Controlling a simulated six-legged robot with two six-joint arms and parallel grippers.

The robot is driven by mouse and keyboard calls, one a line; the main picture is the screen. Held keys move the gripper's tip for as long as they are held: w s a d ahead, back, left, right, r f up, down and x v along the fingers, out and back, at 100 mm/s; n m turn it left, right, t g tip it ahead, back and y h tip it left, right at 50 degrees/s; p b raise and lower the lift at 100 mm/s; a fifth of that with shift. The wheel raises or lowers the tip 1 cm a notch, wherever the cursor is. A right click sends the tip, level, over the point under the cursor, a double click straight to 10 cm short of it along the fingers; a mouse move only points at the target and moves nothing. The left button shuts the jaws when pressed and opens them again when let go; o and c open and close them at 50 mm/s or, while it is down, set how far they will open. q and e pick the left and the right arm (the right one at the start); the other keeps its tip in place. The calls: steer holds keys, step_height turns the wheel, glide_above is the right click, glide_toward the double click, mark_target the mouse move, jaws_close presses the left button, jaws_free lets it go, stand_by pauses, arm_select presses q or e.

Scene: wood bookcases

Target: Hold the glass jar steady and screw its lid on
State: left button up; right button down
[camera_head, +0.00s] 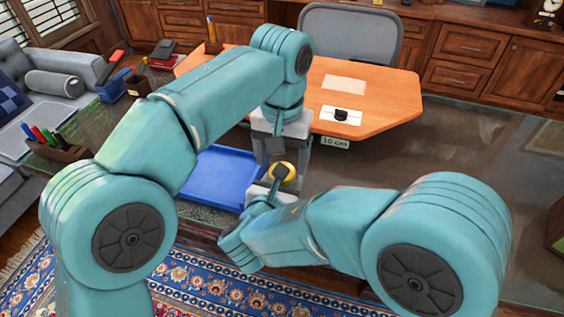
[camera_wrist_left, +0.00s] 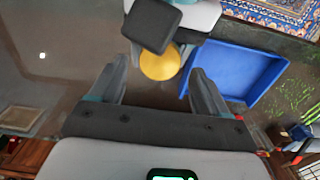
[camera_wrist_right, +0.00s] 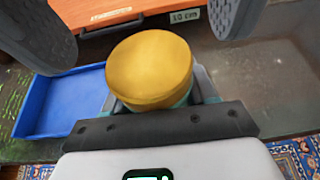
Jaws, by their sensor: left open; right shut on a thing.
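The jar's yellow lid (camera_head: 283,171) sits on top of the glass jar, low in the middle of the head view. My right gripper (camera_head: 268,188) is shut on the jar below the lid. In the left wrist view the lid (camera_wrist_left: 160,62) lies between the fingertips, with gaps on both sides. The lid's threading is hidden.
A blue tray (camera_head: 213,172) lies left of the jar, on the dark green table. Behind is an orange wooden desk (camera_head: 375,100) with a dark object (camera_head: 341,115) on white paper and a "10 cm" label (camera_head: 335,142). The table at right (camera_head: 450,140) is clear.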

arm_select(q)
steer(key=shift+f, duration=1.6)
steer(key=c, duration=1.1)
steer(key=shift+o, duration=0.2)
steer(key=m, duration=0.3)
steer(key=o, duration=1.2)
steer(key=shift+c, duration=0.2)
steer(key=shift+r, duration=2.3)
